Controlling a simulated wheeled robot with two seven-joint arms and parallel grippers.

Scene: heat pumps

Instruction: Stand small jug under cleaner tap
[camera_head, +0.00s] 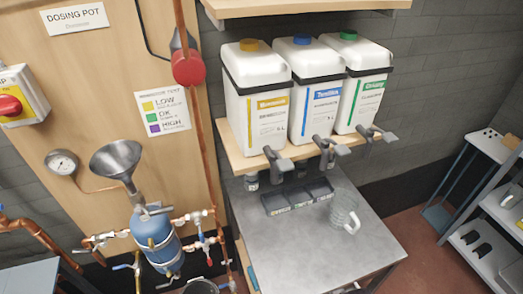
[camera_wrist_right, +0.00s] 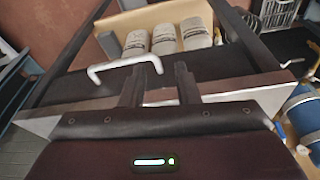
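A clear jug (camera_head: 343,212) with a handle stands upright on the right part of the grey metal table. Three white canisters stand on a wooden shelf above it: one with a yellow cap and label (camera_head: 256,95), one blue (camera_head: 306,88), one green (camera_head: 363,85). Their label words are too small to read surely. Grey taps hang at the shelf front: left (camera_head: 278,160), middle (camera_head: 328,148), right (camera_head: 372,136). The jug is below and in front of the taps, apart from them. My right gripper (camera_wrist_right: 160,86) is open and empty in its wrist view. My left gripper is not in view.
A dark sectioned tray (camera_head: 297,198) with coloured labels lies on the table (camera_head: 290,245) beneath the shelf (camera_head: 236,158). A blue vessel (camera_head: 157,240) with a funnel and copper pipes stands left.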

